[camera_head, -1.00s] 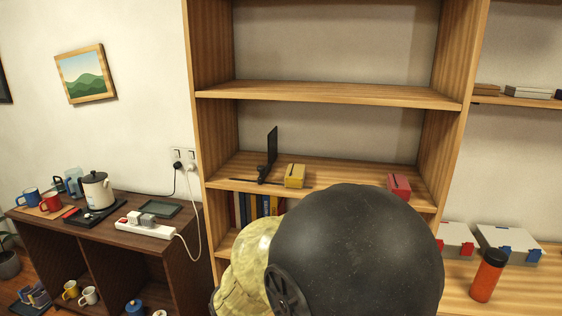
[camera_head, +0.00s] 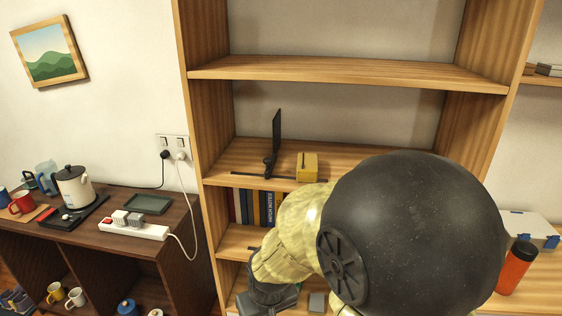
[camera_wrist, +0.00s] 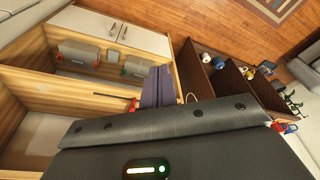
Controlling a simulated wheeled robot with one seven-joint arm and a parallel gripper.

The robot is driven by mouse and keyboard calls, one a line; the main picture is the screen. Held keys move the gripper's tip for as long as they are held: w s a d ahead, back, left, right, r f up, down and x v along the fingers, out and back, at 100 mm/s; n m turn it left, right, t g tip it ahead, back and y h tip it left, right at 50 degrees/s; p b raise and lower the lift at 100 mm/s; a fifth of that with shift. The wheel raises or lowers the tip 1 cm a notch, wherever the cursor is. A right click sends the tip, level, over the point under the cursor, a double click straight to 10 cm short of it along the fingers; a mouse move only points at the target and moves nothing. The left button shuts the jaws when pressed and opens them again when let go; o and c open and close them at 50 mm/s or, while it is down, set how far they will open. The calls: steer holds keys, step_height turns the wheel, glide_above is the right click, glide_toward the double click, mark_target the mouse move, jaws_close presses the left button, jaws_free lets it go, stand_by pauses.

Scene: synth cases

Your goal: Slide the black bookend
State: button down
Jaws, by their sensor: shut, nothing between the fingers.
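The black bookend (camera_head: 277,132) stands on the middle shelf of the wooden bookcase, near its left side. Its thin upright plate is seen nearly edge-on, with a dark base low on the shelf. My gripper shows in the wrist view (camera_wrist: 157,88) as two dark fingers closed together, with nothing held between them. In the head view my arm covers the lower right of the bookcase, and its dark wrist end is low, well below the bookend's shelf. The fingertips are not clear there. I cannot make out the bookend in the wrist view.
A yellow box (camera_head: 308,166) sits just right of the bookend. Several books (camera_head: 252,206) stand on the shelf below. A dark cabinet on the left holds a kettle (camera_head: 74,187) and a white power strip (camera_head: 133,230). An orange bottle (camera_head: 515,268) stands at the right.

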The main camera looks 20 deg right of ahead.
steer(key=w+d+r+m+t+p, duration=0.1)
steer(key=w+d+r+m+t, duration=0.1)
steer(key=w+d+m, duration=0.3)
steer(key=w+d+r+t+p, duration=0.2)
steer(key=w+d+t, duration=0.1)
steer(key=w, duration=0.5)
steer(key=w+d+r+m+t+p, duration=0.1)
steer(key=w+d+r+m+t, duration=0.15)
steer(key=w, duration=0.35)
steer(key=w+d+r+m+t+p, duration=0.1)
steer(key=w+d+r+m+t, duration=0.1)
steer(key=d, duration=0.1)
steer(key=w+d+r+m+t+y+p, duration=0.1)
steer(key=w+d+r+m+t, duration=0.2)
steer(key=d, duration=0.1)
steer(key=w+d+r+m+t+y+p, duration=0.1)
steer(key=w+d+r+m+t, duration=0.1)
steer(key=d+r, duration=0.1)
steer(key=shift+w+d+m, duration=0.2)
steer(key=shift+d+m, duration=0.05)
steer(key=shift+d, duration=0.5)
steer(key=shift+t, duration=0.25)
